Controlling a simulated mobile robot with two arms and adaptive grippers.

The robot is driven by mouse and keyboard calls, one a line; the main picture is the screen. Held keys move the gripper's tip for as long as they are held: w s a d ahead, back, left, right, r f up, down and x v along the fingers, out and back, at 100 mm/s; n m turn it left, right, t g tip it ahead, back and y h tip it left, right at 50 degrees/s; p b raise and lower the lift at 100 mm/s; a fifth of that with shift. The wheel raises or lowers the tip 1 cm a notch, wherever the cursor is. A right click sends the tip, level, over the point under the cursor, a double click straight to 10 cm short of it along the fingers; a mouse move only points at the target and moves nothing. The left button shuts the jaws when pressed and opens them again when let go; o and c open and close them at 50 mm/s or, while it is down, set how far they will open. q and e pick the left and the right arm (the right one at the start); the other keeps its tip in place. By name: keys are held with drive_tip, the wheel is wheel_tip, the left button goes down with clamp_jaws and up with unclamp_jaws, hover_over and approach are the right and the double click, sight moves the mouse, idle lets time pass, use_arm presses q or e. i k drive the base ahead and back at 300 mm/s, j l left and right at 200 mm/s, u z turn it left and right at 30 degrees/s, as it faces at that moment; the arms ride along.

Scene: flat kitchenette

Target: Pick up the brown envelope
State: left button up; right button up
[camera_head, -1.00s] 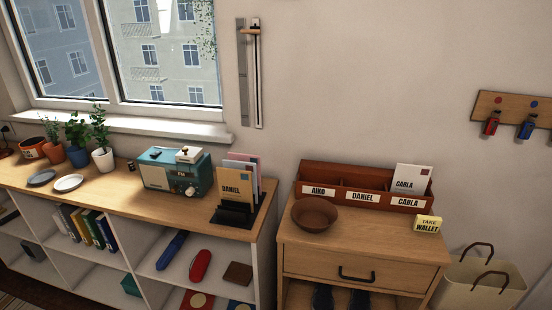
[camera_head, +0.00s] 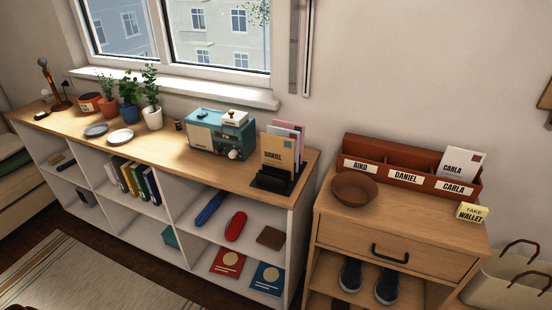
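The brown envelope (camera_head: 277,153), marked DANIEL, stands upright in a black letter holder (camera_head: 272,184) at the right end of the long shelf top. Pinkish and white envelopes (camera_head: 288,130) stand behind it in the same holder. Neither of my grippers is in the head view.
A teal radio (camera_head: 207,133) stands left of the holder. Plants and two small dishes are farther left. The wooden cabinet (camera_head: 398,227) at right bears a brown bowl (camera_head: 354,189), a red-brown letter sorter (camera_head: 404,179) and a yellow TAKE WALLET note (camera_head: 472,212). A rug (camera_head: 80,275) lies at lower left.

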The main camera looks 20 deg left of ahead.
sight(278, 152)
drive_tip(key=i+j+u, duration=0.35)
drive_tip(key=i+u, duration=0.3)
drive_tip(key=i, duration=0.2)
